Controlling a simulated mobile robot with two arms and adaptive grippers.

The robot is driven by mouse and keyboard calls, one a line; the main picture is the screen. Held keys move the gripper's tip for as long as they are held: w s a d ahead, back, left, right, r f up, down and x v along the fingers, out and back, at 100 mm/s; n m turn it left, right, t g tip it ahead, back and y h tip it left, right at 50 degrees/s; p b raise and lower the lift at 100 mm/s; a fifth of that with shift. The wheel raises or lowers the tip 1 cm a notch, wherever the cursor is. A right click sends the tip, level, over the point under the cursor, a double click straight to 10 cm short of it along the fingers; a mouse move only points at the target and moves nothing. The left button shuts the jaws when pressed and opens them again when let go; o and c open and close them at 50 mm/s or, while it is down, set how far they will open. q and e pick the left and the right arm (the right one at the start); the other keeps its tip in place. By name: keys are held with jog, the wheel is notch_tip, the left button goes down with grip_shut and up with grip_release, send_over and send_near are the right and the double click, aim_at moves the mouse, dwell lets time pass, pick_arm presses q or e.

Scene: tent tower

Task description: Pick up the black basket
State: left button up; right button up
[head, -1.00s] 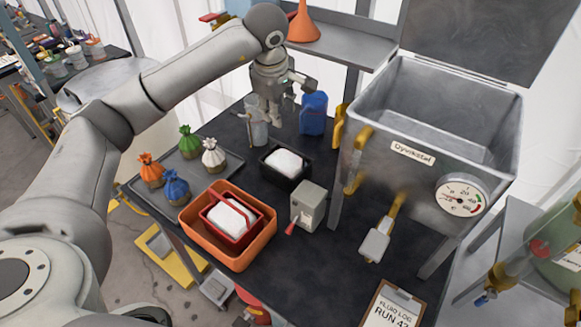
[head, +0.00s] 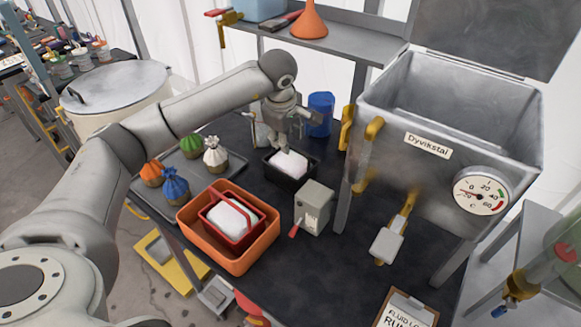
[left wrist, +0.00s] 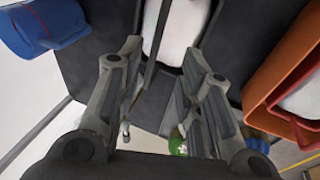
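The black basket (head: 284,181) stands on the dark table with a white load (head: 290,163) inside. My left gripper (head: 289,147) points down just above the basket. In the left wrist view its two fingers (left wrist: 161,58) are apart. A thin dark bar, seemingly the basket's handle (left wrist: 155,50), runs between them, with the white load (left wrist: 178,32) behind it. I cannot tell whether a finger touches the bar. My right gripper is not in view.
An orange bin (head: 232,262) with a red basket (head: 243,236) stands in front. A grey box (head: 313,208) with a red lever is close to the right. Tied pouches on a tray (head: 232,180) are left; a blue container (head: 320,114) is behind. A large metal tank (head: 400,160) stands right.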

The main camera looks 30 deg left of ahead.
aim_at(291, 146)
pick_arm(q)
jog(key=shift+w+f+p, duration=0.25)
jog(key=shift+f+p, duration=0.1)
jog(key=shift+f, duration=0.15)
jog(key=p+x, duration=0.1)
jog(key=x, duration=0.3)
jog(key=shift+w+d+f+p, duration=0.25)
jog(key=shift+w+p, duration=0.05)
jog(key=shift+p, duration=0.1)
grip_shut()
jog(key=shift+r, duration=0.15)
